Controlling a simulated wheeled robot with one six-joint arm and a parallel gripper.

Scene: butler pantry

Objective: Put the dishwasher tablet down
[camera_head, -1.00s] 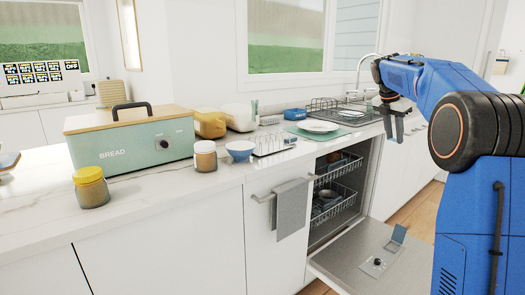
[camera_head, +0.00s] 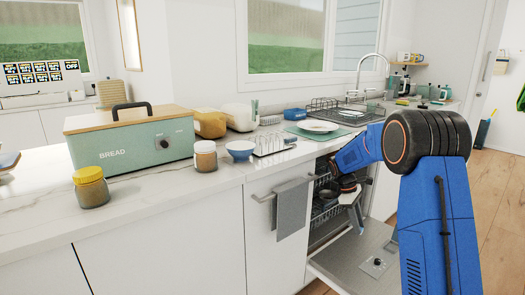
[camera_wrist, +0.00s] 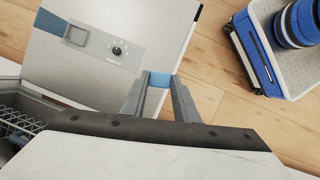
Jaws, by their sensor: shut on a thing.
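My gripper (camera_wrist: 160,85) is shut on the dishwasher tablet (camera_wrist: 159,79), a small blue block between the fingertips in the wrist view. The door (camera_wrist: 150,20) lies below the gripper in the wrist view. Its detergent compartment (camera_wrist: 77,35) is a small square recess with a raised blue lid (camera_wrist: 50,22), left of the gripper. A dial (camera_wrist: 117,50) sits between the compartment and the gripper.
The white marble counter (camera_head: 150,220) edge is close to my wrist. Dishwasher racks (camera_wrist: 15,122) are at the left in the wrist view. A grey towel (camera_head: 292,208) hangs on the cabinet front. Open wooden floor (camera_wrist: 215,90) lies beyond the door.

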